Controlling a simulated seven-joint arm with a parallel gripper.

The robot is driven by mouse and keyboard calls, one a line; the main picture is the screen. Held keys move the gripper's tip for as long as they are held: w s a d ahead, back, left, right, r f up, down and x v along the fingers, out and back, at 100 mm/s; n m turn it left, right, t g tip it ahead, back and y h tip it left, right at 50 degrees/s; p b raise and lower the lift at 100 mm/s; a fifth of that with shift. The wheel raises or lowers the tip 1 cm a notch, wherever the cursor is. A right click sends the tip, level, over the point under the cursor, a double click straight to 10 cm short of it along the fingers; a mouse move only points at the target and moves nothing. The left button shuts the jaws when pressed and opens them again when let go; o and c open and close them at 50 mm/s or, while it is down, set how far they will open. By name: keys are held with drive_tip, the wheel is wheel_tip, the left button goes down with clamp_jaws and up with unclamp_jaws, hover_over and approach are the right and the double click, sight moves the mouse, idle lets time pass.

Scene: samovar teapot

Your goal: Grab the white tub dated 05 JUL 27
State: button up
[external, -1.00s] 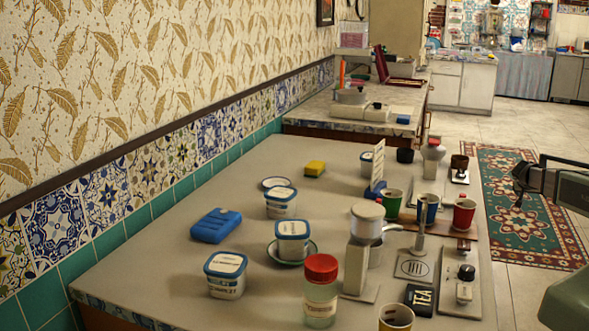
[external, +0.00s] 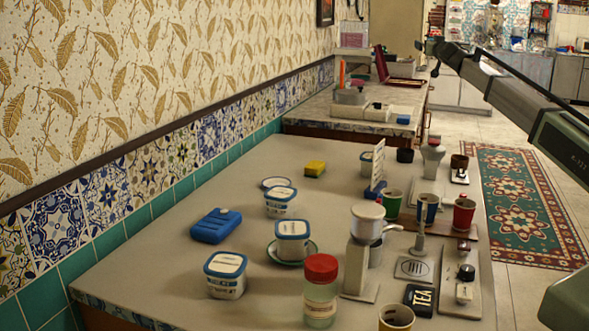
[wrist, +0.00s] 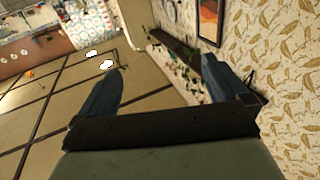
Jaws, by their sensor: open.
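One tub (external: 226,276) is at the front left, one tub (external: 292,243) is on a green-rimmed saucer, and one tub (external: 280,204) is farther back. Their dates are too small to read, so I cannot tell which is dated 05 JUL 27. My gripper (wrist: 160,72) is open in the wrist view, its two fingers wide apart with nothing between them. My arm reaches in from the upper right of the external view, well away from the tubs. No tub shows in the wrist view.
A blue case (external: 216,226) lies left of the tubs. A red-lidded jar (external: 320,290) and a grinder (external: 362,250) stand to their right. Several cups and a yellow sponge (external: 315,169) are farther back. The tiled wall borders the counter on the left.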

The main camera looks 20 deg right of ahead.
drive_tip(key=w+a+r+n+t+y, duration=0.2)
drive_tip(key=w+a+r+n+t, duration=0.1)
drive_tip(key=a+r, duration=1.05)
drive_tip(key=w+a+n+g+y, duration=0.1)
drive_tip(key=a+n+g+y, duration=0.15)
drive_tip(key=a, duration=0.85)
drive_tip(key=s+a+f+n+g, duration=0.2)
drive_tip(key=a+f+n+g, duration=0.3)
drive_tip(key=a+f, duration=0.85)
drive_tip(key=n+g+y, duration=0.3)
drive_tip(key=n+g, duration=1)
drive_tip(key=n, duration=0.7)
hover_over(281, 192)
wheel_tip(281, 192, down, 23)
drive_tip(key=shift+t, duration=0.25)
wheel_tip(281, 192, down, 14)
drive_tip(key=shift+w+r, duration=0.1)
drive_tip(key=shift+r, duration=0.1)
